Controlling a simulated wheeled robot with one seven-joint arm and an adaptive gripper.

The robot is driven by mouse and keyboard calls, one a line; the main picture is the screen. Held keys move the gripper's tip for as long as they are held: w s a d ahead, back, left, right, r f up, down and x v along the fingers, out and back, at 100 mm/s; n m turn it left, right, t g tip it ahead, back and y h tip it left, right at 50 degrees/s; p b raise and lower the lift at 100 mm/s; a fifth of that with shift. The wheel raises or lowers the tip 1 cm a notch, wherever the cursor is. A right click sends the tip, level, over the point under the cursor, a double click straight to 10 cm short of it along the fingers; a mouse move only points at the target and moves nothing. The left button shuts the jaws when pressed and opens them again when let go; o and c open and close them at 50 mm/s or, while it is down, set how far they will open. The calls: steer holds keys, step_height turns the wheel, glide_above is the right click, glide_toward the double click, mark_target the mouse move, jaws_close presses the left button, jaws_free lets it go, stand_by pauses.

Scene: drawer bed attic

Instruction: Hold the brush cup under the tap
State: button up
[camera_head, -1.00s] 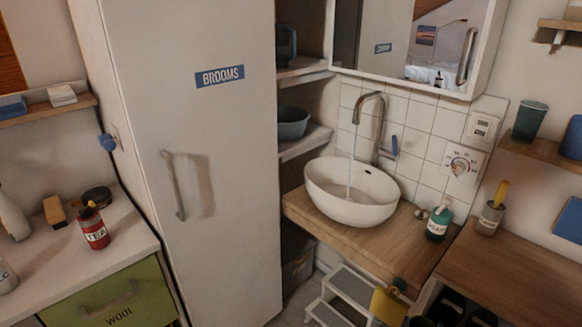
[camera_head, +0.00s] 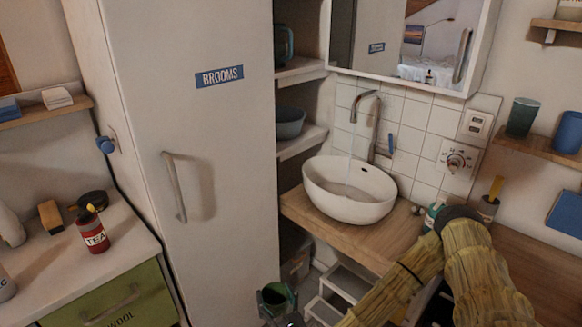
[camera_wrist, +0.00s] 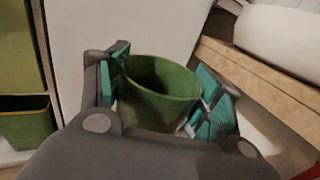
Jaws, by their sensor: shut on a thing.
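My gripper (camera_wrist: 165,105) is shut on a green cup (camera_wrist: 165,90), with teal pads on either side of it. The cup is upright or slightly tilted, and I see no brush in it. The cup (camera_head: 277,298) is also at the bottom of the head view, low and to the left of the sink counter, well apart from the tap. The tap (camera_head: 376,120) is a curved metal spout over a white bowl basin (camera_head: 350,190). A faint pale streak of water hangs below the spout.
A white step stool (camera_head: 345,283) is below the wooden counter (camera_head: 310,213). A tall cabinet (camera_head: 215,130) stands left.

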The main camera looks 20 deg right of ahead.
steer(key=w+d+r+m+g+h+p, duration=0.2)
steer(key=w+d+r+m+h, duration=0.15)
steer(key=w+d+r, duration=0.6)
steer(key=w+d+r+m+g+h+p, duration=0.15)
steer(key=w+d+r+h, duration=0.45)
steer(key=r, duration=0.6)
steer(key=w+d+r+m+g+h+p, duration=0.1)
steer(key=w+d+r+m+g+h, duration=0.25)
steer(key=d+r, duration=0.65)
steer(key=w+d+r+t+p, duration=0.1)
steer(key=w+d+p, duration=0.3)
steer(key=d, duration=0.2)
steer(key=shift+d+t+y+p, duration=0.3)
steer(key=shift+t+p, duration=0.1)
steer(key=shift+w, duration=0.1)
steer(key=w+d+b, duration=0.2)
steer(key=d+b, duration=0.2)
steer(key=d, duration=0.2)
steer(key=shift+w, duration=0.3)
stand_by(2.9)
